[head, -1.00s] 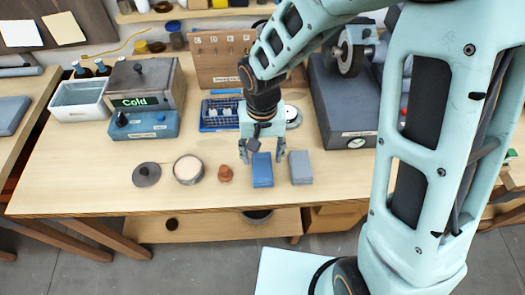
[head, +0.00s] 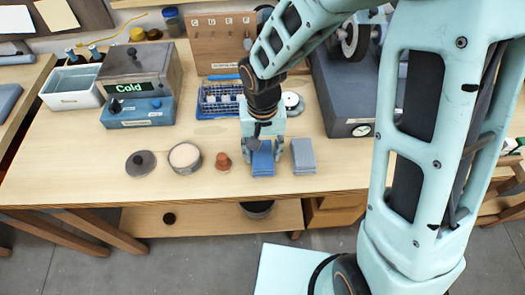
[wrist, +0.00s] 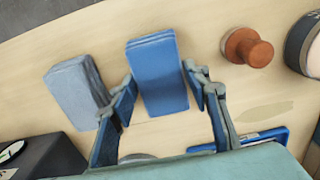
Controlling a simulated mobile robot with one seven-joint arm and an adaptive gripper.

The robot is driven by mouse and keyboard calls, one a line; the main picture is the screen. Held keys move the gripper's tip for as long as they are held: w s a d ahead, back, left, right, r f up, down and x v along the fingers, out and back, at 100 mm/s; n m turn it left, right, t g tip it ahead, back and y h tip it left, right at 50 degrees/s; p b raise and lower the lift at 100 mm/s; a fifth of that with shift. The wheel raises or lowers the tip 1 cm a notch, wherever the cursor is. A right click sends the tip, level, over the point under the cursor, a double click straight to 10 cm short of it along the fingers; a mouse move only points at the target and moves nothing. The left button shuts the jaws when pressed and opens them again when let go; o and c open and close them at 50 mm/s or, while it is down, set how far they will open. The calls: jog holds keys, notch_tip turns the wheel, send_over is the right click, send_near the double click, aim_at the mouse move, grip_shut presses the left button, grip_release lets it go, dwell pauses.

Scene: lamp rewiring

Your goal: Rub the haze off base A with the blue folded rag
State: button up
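The blue folded rag (head: 262,160) lies flat on the bench, left of a similar grey folded cloth (head: 303,156). My gripper (head: 262,150) points down over the blue rag's far part. In the wrist view, its two fingers (wrist: 165,108) stand apart on either side of the blue rag (wrist: 158,78), with gaps visible; it is open. No readable label marks base A. A round pale disc (head: 293,102) sits behind my gripper, and I cannot tell whether it is that base.
A brown knob (head: 223,161), an open round tin (head: 185,156) and a dark lid (head: 141,163) stand to the left. Behind are a blue rack (head: 208,110), the "Cold" box (head: 135,75) and a dark grey block (head: 340,100). The bench's front strip is clear.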

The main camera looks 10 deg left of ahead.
jog(key=c, duration=0.4)
jog(key=shift+r+p, duration=1.75)
jog(key=shift+r, duration=0.75)
jog(key=shift+c, duration=0.2)
